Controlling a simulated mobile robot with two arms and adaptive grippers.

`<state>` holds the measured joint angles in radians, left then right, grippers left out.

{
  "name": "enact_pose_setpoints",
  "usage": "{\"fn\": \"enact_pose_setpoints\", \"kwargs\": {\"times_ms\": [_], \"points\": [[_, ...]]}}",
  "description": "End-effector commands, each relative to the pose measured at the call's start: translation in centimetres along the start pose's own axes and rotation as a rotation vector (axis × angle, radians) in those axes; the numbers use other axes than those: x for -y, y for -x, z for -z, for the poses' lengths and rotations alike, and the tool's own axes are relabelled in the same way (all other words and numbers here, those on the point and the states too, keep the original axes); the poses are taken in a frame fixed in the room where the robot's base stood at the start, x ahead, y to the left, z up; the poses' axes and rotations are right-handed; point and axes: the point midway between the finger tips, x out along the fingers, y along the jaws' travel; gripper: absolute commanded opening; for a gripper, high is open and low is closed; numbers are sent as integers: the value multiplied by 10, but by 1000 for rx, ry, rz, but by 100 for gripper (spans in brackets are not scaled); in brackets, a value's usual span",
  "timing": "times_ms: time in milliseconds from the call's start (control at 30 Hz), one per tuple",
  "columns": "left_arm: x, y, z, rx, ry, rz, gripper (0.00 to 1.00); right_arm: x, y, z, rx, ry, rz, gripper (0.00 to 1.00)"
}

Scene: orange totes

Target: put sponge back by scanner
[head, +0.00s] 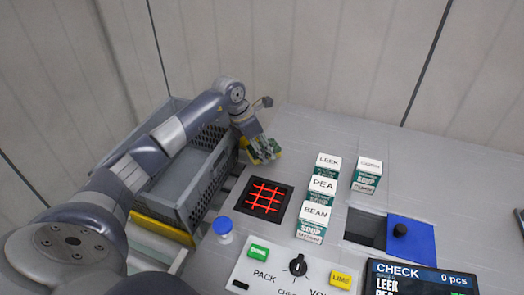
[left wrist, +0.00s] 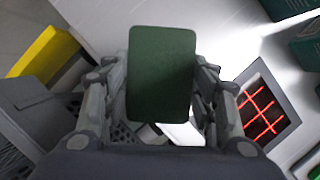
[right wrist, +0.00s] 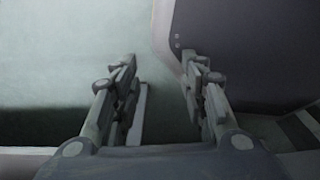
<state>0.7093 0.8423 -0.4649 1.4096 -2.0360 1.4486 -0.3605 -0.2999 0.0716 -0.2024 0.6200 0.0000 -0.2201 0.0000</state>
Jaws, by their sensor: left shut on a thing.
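The sponge (head: 266,153), green with a yellow layer, is at the far left of the counter, behind the scanner (head: 264,199). My left gripper (head: 257,143) is shut on it. In the left wrist view the sponge's dark green face (left wrist: 162,72) stands between the two fingers. The scanner is a black square with a glowing red grid; it also shows right of the fingers in the left wrist view (left wrist: 265,108). I cannot tell whether the sponge touches the counter. My right gripper (right wrist: 160,75) has its fingers apart and nothing between them; it is outside the head view.
A grey crate (head: 187,172) stands left of the counter, beneath my left arm. Several labelled soup boxes (head: 323,187) stand right of the scanner. A blue-capped bottle (head: 223,230) is in front of it. A dark opening (head: 366,228) and blue plate (head: 411,240) lie further right.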

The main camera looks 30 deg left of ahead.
Motion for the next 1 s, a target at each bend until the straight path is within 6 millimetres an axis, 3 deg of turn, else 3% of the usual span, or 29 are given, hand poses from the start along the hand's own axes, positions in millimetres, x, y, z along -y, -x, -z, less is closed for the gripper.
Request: {"fn": "enact_pose_setpoints", "kwargs": {"times_ms": [133,567,600,667,1000], "points": [[1,-17,7,-1,1,2,34,-2,9,0,0,1,-2,40],[0,-25,11,0,0,0,34,-9,2,-2,2,2,-11,40],[0,-24,10,0,0,0,58,-9,2,-2,2,1,-11,40],[1,-24,10,-1,0,1,71,-10,3,-2,2,1,-11,40],[1,-24,10,0,1,1,73,-10,3,-2,2,1,-11,40]]}}
